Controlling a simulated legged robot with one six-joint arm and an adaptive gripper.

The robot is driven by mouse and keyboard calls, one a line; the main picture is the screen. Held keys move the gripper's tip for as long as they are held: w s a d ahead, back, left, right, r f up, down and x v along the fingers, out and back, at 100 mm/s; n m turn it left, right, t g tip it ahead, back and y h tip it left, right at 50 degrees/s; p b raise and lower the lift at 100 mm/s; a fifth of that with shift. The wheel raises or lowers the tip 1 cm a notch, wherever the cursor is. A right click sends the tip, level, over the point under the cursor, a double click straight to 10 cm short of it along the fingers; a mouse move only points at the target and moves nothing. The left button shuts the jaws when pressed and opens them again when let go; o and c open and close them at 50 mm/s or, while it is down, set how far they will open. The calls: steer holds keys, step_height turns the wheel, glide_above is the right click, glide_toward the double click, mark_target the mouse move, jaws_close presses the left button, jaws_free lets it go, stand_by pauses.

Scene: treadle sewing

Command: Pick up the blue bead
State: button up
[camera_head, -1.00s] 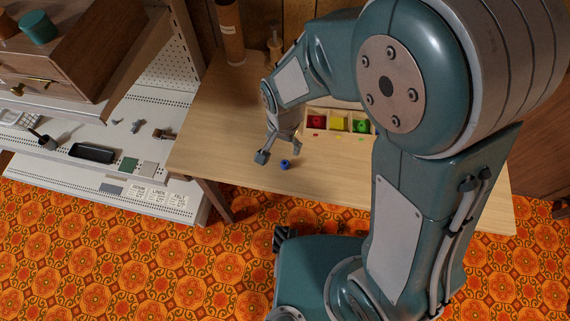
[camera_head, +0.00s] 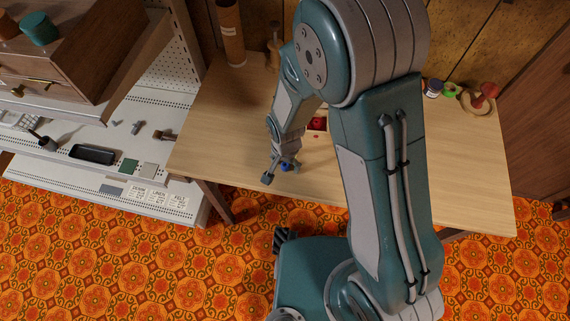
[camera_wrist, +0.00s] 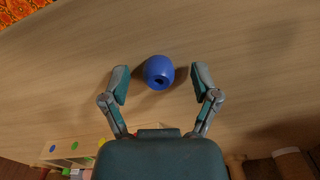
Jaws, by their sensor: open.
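My gripper (camera_wrist: 160,78) is open, with one finger on each side of the bead and a visible gap to both. In the head view my gripper (camera_head: 279,176) is low over the front part of the table, and the blue bead (camera_head: 286,167) shows partly hidden between its fingers.
The tray with a red bead compartment (camera_head: 318,124) is mostly hidden behind my arm. A brown spool (camera_head: 230,35) stands at the back left. The table's front left (camera_head: 225,165) is clear.

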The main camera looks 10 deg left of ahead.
steer(key=c, duration=0.8)
steer(key=shift+r, duration=0.15)
